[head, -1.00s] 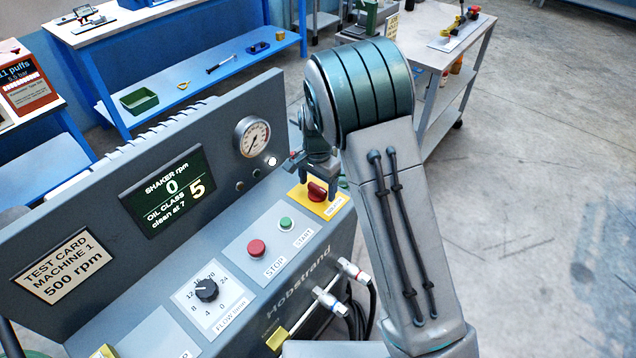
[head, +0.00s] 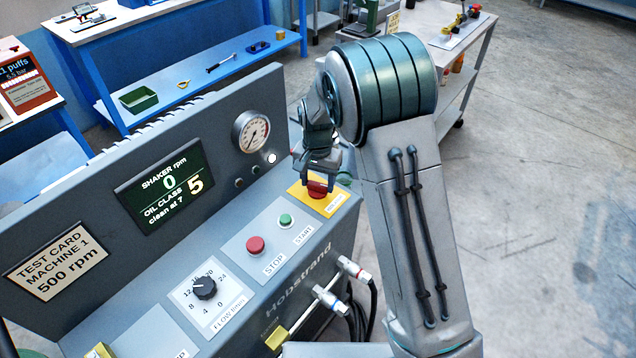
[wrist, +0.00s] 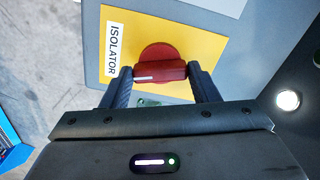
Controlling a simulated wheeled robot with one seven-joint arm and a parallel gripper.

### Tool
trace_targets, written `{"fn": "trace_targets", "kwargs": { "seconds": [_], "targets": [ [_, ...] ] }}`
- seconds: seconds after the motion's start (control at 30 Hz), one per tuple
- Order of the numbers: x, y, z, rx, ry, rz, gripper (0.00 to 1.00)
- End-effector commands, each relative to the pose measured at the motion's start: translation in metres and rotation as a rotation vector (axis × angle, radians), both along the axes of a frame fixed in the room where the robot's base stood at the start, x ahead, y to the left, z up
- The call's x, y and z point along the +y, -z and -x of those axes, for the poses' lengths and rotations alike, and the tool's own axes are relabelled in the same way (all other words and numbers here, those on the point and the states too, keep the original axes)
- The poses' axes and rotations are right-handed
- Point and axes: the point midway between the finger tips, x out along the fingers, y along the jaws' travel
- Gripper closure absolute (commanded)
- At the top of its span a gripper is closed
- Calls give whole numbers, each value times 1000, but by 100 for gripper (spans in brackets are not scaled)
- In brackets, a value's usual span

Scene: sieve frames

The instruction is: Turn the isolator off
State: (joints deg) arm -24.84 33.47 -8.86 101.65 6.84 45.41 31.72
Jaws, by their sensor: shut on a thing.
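The isolator is a red rotary handle (wrist: 160,70) on a yellow plate (wrist: 205,38) labelled ISOLATOR. In the head view the red handle (head: 317,189) sits at the right end of the sloped control panel, on its yellow plate (head: 334,203). My gripper (wrist: 160,76) has one finger at each end of the handle's bar and is shut on it. In the wrist view the bar lies across the picture, with a white mark at its left end. In the head view my gripper (head: 318,178) comes down from above and hides part of the handle.
Left of the isolator on the panel are a green START button (head: 286,220), a red STOP button (head: 256,245) and a black flow knob (head: 204,287). The display (head: 165,187) reads SHAKER rpm 0. A gauge (head: 251,133) stands behind. Hoses (head: 351,267) hang at the front.

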Motion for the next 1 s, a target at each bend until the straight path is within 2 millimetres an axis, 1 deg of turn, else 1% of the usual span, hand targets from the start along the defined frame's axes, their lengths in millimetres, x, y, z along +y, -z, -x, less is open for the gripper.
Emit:
{"fn": "trace_targets", "kwargs": {
  "seconds": [1.0],
  "targets": [
    [1, -1, 0, -2, -954, -2, 68]
  ]
}}
